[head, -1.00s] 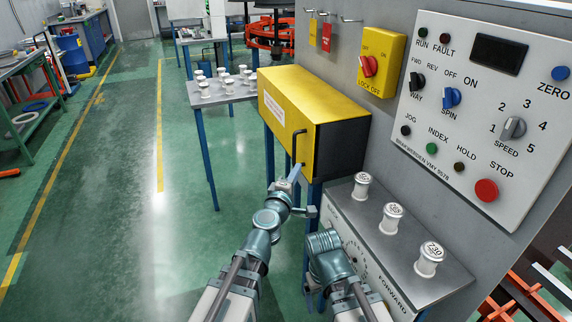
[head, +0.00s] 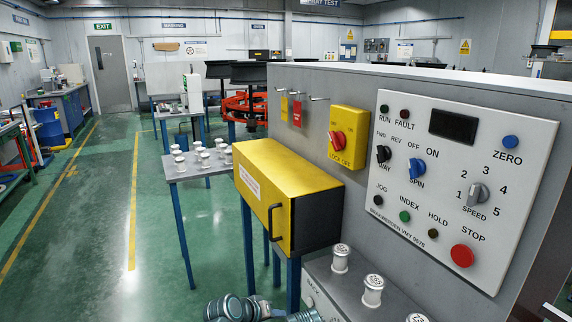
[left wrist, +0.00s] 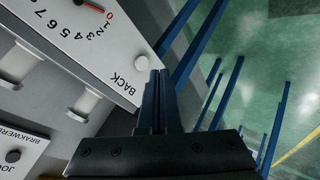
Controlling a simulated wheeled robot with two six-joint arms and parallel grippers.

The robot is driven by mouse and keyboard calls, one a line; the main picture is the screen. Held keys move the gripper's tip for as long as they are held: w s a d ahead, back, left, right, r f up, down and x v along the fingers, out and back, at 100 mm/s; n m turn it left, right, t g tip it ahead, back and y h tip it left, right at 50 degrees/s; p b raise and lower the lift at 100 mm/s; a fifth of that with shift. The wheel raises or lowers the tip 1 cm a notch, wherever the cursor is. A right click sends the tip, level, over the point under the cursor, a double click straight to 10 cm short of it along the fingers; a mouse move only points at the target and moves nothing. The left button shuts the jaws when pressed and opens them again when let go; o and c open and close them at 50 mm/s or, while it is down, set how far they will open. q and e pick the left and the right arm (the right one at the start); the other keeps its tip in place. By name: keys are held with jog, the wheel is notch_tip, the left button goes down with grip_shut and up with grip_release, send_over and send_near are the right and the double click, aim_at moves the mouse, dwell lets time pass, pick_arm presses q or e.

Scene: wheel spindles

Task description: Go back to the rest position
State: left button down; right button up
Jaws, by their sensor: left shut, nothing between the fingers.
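My left gripper (left wrist: 159,80) shows in the left wrist view, its two dark fingers together with nothing between them. It is close to the edge of the white scale panel marked BACK (left wrist: 118,76), and I cannot tell whether it touches it. In the head view, only teal links of my arms show at the bottom edge, below the yellow box (head: 285,190). The box is closed, with a dark handle (head: 273,222) on its front. My right gripper is out of view.
White spindles (head: 373,291) stand on the grey ledge (head: 325,284) below the control panel (head: 455,180). More spindles (head: 197,152) stand on a blue-legged table (head: 190,170) behind the box. The green floor (head: 90,235) at left is clear.

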pick_arm(q)
jog(key=s+a+f+m+g+y, duration=0.1)
jog(key=s+a+f+g+y, duration=0.3)
jog(key=a, duration=0.4)
jog(key=s+a+f+g+y, duration=0.2)
jog(key=s+a+f, duration=0.1)
jog(key=s+a, duration=0.35)
jog(key=s+d+r+m+p, duration=0.2)
jog(key=d+r+p, duration=0.3)
jog(key=r+p, duration=0.4)
jog(key=s+d+r+m+g+y+p, duration=0.1)
jog(key=s+d+r+m+p, duration=0.1)
jog(key=d+r+p, duration=0.4)
notch_tip(320, 180, up, 4)
jog(key=s+p, duration=0.1)
jog(key=p, duration=0.3)
jog(key=shift+s, duration=0.3)
